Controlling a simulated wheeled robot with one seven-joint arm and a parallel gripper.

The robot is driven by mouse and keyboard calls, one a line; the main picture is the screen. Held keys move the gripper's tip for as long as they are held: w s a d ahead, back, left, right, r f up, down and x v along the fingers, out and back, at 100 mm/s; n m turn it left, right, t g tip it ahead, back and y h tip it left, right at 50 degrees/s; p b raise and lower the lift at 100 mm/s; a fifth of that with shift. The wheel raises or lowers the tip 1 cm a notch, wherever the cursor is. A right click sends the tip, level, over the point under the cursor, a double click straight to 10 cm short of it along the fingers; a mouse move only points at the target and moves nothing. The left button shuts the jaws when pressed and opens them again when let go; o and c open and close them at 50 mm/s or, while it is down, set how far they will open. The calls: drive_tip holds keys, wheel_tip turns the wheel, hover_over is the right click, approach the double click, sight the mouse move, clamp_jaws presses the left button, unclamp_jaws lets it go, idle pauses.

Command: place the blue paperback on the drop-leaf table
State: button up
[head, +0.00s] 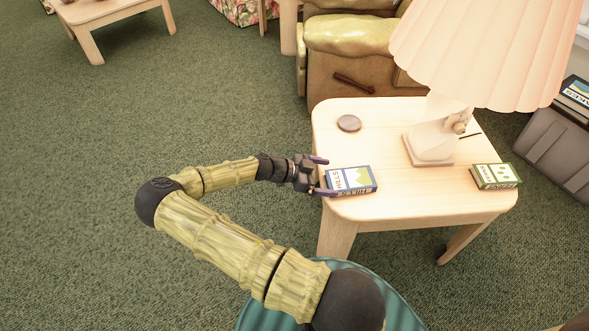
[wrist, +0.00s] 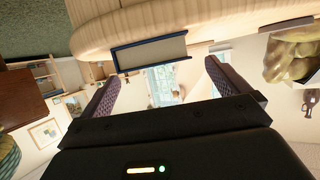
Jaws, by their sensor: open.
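The blue paperback (head: 352,180), with a white and green hill picture on its cover, lies flat near the left edge of a pale wooden table (head: 385,110). I cannot tell whether this is the drop-leaf table. My gripper (head: 322,176) is open at the book's left end, one finger toward each side of it. In the wrist view the book (wrist: 150,52) shows its blue cover edge and pale pages against the tabletop. It appears between and just beyond the fingertips of my gripper (wrist: 160,76); contact cannot be told.
A pleated lamp (head: 432,148), a green book (head: 495,176) and a round brown disc (head: 349,123) are on the same table. A brown armchair (head: 350,60) stands behind it. Another pale low table (head: 120,8) is at upper left. Green carpet at left is open.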

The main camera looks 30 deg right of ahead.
drive_tip(key=p+v, duration=0.1)
drive_tip(key=v, duration=1)
drive_tip(key=shift+f, duration=0.1)
drive_tip(key=s+a+r+n+y, duration=0.1)
drive_tip(key=s+a+n+y, duration=0.3)
drive_tip(key=s+n+y, duration=0.35)
drive_tip(key=s+a+r+n+t+y, duration=0.2)
drive_tip(key=a+r+n+t, duration=0.1)
drive_tip(key=r+n, duration=0.4)
drive_tip(key=s+a+r+n+t+y, duration=0.3)
drive_tip(key=a+r+n+t, duration=0.1)
drive_tip(key=r+n, duration=0.3)
drive_tip(key=shift+a+r, duration=0.4)
drive_tip(key=shift+r, duration=0.45)
drive_tip(key=shift+n, duration=0.25)
